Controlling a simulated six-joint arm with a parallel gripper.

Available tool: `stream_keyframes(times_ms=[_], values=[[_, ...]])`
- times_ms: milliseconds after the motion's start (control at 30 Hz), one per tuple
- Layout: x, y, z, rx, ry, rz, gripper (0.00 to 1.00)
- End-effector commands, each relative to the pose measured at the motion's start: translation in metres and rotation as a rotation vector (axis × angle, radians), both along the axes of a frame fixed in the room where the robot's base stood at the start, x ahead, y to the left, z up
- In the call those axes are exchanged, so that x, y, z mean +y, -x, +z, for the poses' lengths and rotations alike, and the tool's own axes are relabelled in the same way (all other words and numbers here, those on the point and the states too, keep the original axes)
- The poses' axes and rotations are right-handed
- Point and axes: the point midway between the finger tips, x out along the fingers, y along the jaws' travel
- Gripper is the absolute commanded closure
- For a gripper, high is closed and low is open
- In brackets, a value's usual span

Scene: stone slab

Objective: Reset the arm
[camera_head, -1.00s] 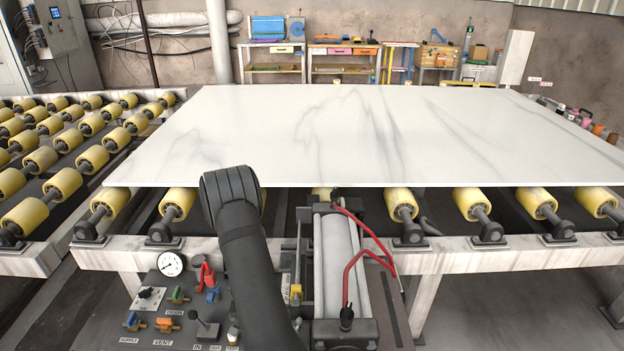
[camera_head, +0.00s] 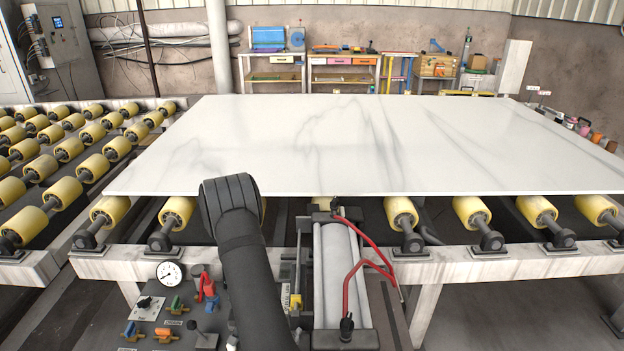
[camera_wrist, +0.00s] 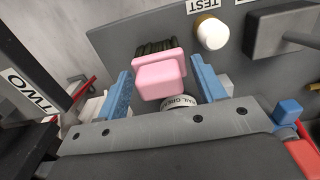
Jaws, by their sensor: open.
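In the wrist view my gripper (camera_wrist: 160,67) is open, with one blue finger on each side of a pink block-shaped part (camera_wrist: 163,80). Gaps show between the fingers and the pink part. A black ribbed piece (camera_wrist: 158,47) sits behind the pink part, and a partly hidden round label is below it. In the head view my dark arm rises in front of the white marble slab (camera_head: 350,140). The gripper itself is hidden there.
A white knob (camera_wrist: 212,33) under a TEST label and a grey handle (camera_wrist: 282,28) are close by in the wrist view. The head view shows a control panel with a gauge (camera_head: 170,273), coloured valves, a cylinder with a red hose (camera_head: 365,264), and yellow rollers (camera_head: 400,212).

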Motion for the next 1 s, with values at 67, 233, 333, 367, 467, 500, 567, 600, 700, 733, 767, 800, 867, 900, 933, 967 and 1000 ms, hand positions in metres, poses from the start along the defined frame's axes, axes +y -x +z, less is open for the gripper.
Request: stream_keyframes(times_ms=[67, 233, 333, 367, 467, 500, 567, 600, 700, 733, 767, 800, 867, 900, 933, 967, 1000], values=[[0.0, 0.0, 0.014, -0.001, 0.0, 0.0, 0.37], [0.0, 0.0, 0.041, -0.001, 0.0, 0.0, 0.37], [0.0, 0.0, 0.057, -0.002, -0.001, 0.0, 0.37], [0.0, 0.0, 0.062, -0.001, -0.001, 0.0, 0.37], [0.0, 0.0, 0.078, -0.002, -0.001, 0.0, 0.37], [0.0, 0.0, 0.084, -0.001, 0.0, 0.0, 0.37], [0.0, 0.0, 0.094, -0.002, -0.001, 0.0, 0.37], [-0.001, 0.002, 0.091, 0.003, 0.001, 0.0, 0.37], [-0.001, 0.002, 0.071, 0.006, 0.002, 0.0, 0.37], [-0.001, 0.002, 0.066, 0.005, 0.002, 0.0, 0.37], [-0.001, 0.002, 0.061, 0.005, 0.002, 0.0, 0.37], [-0.001, 0.001, 0.055, 0.005, 0.002, 0.0, 0.37], [-0.001, 0.002, 0.045, 0.005, 0.002, 0.0, 0.37], [-0.001, 0.002, 0.038, 0.005, 0.002, 0.0, 0.37], [-0.001, 0.002, 0.033, 0.006, 0.002, 0.0, 0.37], [-0.001, 0.002, 0.029, 0.005, 0.002, 0.0, 0.37], [-0.001, 0.001, 0.022, 0.004, 0.002, 0.0, 0.37]])
